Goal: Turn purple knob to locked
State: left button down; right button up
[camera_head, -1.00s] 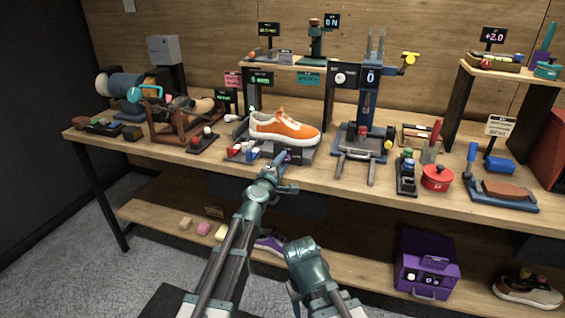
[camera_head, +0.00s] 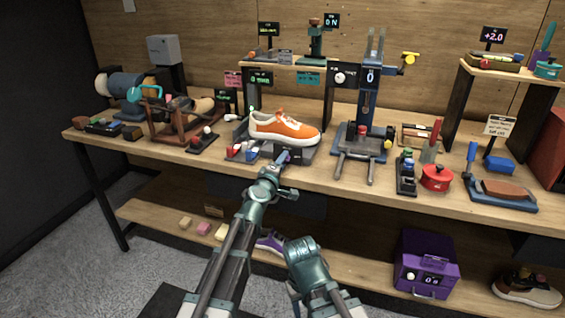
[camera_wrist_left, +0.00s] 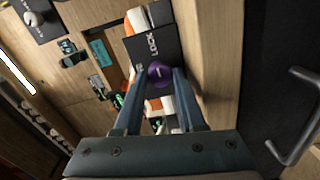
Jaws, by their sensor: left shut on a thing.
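The purple knob (camera_wrist_left: 160,73) sits on a dark plate in the left wrist view, with the white word LOCK (camera_wrist_left: 152,45) beside it. In the head view the knob (camera_head: 285,157) is small, at the front of the stand under the orange sneaker (camera_head: 284,129). My left gripper (camera_head: 286,166) reaches up to it from below. In the left wrist view its two fingers are on either side of the knob, shut on it. A light mark shows on the knob's face; its exact setting is hard to read.
Red, white and blue items (camera_head: 242,151) stand just left of the knob. A blue press-like stand (camera_head: 362,143) with forward prongs is to the right. A red pot (camera_head: 436,177) and a brush on a tray stand farther right. A lower shelf (camera_head: 340,262) runs beneath the table.

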pick_arm(q)
jog(key=c, duration=0.5)
grip_release()
